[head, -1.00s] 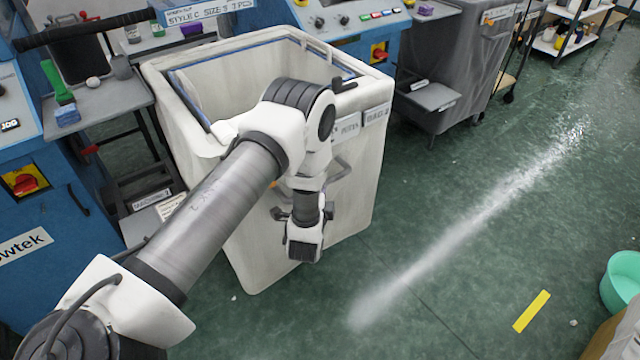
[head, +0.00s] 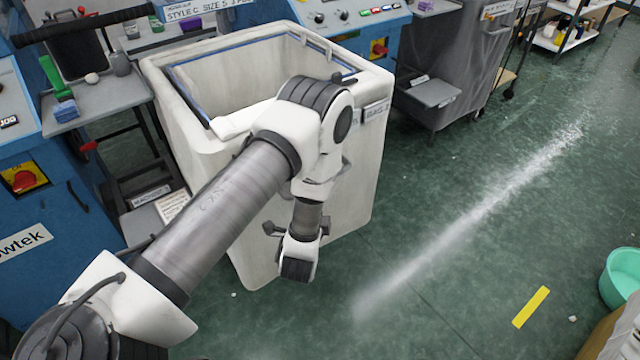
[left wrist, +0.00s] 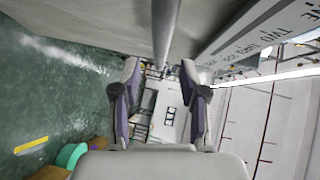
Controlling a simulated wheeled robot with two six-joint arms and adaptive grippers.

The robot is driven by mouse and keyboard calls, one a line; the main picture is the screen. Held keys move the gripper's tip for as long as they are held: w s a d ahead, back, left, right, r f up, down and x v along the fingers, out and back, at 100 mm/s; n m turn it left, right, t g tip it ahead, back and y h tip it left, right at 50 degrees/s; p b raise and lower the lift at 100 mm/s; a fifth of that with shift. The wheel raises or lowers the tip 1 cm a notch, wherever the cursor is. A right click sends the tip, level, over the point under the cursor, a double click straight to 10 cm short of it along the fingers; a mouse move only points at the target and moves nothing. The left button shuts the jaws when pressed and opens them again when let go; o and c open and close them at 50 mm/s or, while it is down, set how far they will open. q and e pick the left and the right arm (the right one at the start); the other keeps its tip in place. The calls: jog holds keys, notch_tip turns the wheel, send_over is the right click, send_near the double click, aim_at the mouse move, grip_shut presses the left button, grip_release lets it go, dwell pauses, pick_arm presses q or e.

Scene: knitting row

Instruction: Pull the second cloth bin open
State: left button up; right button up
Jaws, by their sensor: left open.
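A tall off-white cloth bin (head: 258,240) with an open top and labels on its front stands in the middle of the head view. A grey covered bin (head: 455,50) stands behind it to the right. My left gripper (head: 298,255) is low in front of the white bin's front face; its fingers are mostly hidden in the head view. In the left wrist view the gripper (left wrist: 160,72) is open, and a grey bar (left wrist: 165,30), seemingly the bin's handle, runs down from the top edge in line with the gap between the fingers. I cannot tell whether it touches them.
Blue machines (head: 35,230) stand left of and behind the white bin. A grey side table (head: 95,100) is at the left. Green floor (head: 450,270) is open to the right, with a yellow strip (head: 531,307) and a teal tub (head: 622,278) at the right edge.

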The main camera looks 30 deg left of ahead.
pick_arm(q)
jog(key=v, duration=0.6)
jog(key=shift+w+r, duration=0.1)
jog(key=s+d+f+n+g+h, duration=0.1)
jog(key=s+f+n+g, duration=0.3)
jog(key=s, duration=0.4)
jog(key=s+d+f+n+g+h, duration=0.2)
jog(key=s+f+n+g+h, duration=0.1)
jog(key=s, duration=0.5)
jog(key=s+d+f+n+g+h+p, duration=0.1)
jog(key=s+d+f+n+g+h, duration=0.1)
jog(key=s+f+n+g, duration=0.3)
jog(key=s+f+g, duration=0.1)
jog(key=s+g, duration=0.2)
jog(key=shift+s+f, duration=0.3)
jog(key=shift+s, duration=0.05)
jog(key=shift+d, duration=0.1)
